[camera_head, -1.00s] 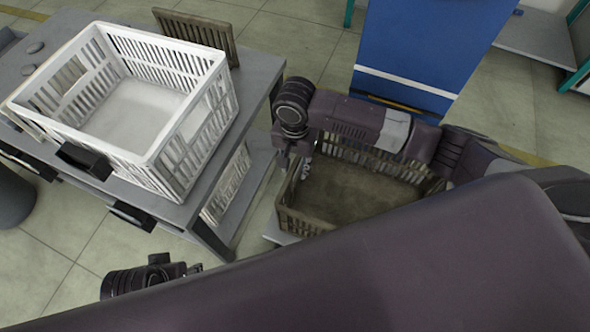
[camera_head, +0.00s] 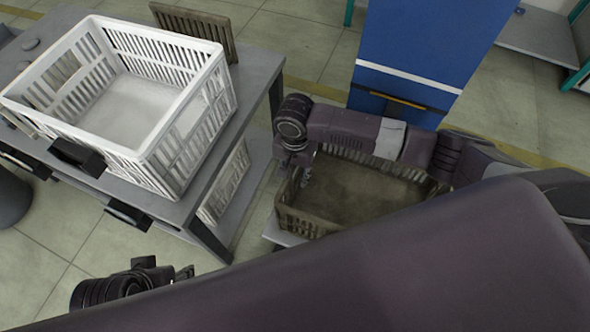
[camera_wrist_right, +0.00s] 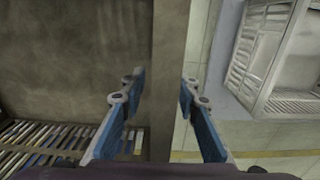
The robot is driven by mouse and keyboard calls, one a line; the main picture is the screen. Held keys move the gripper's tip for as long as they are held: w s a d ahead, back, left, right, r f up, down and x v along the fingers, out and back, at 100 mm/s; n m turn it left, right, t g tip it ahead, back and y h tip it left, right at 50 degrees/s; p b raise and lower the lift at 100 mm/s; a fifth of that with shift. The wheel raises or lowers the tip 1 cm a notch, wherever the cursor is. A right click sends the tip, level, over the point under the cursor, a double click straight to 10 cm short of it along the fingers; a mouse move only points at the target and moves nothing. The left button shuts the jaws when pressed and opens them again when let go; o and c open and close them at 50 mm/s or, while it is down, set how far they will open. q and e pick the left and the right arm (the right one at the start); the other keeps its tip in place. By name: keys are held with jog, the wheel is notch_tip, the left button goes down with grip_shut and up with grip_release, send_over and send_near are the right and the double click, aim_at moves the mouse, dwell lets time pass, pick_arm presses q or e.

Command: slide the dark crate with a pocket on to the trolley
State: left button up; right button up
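The dark brown slatted crate (camera_head: 318,226) stands low, right of the grey table, and looks empty. A grey edge (camera_head: 281,236) shows beneath it; I cannot tell whether this is the trolley. My right gripper (camera_head: 303,178) points down at the crate's left wall. In the right wrist view my right gripper (camera_wrist_right: 161,80) is open, with its fingers on either side of the crate's wall (camera_wrist_right: 165,45) and a small gap at the left finger. My left gripper (camera_head: 183,272) is at the lower left, away from the crate and partly hidden. My own purple body covers the crate's near right part.
A white crate (camera_head: 152,160) stands on the grey table (camera_head: 252,85), with a brown slatted piece (camera_head: 190,28) behind it. Another white crate (camera_head: 226,185) sits on the lower shelf. A blue panel (camera_head: 415,55) stands behind the dark crate. Tiled floor is clear between table and panel.

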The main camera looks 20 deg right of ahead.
jog(key=shift+f, duration=0.85)
grip_shut()
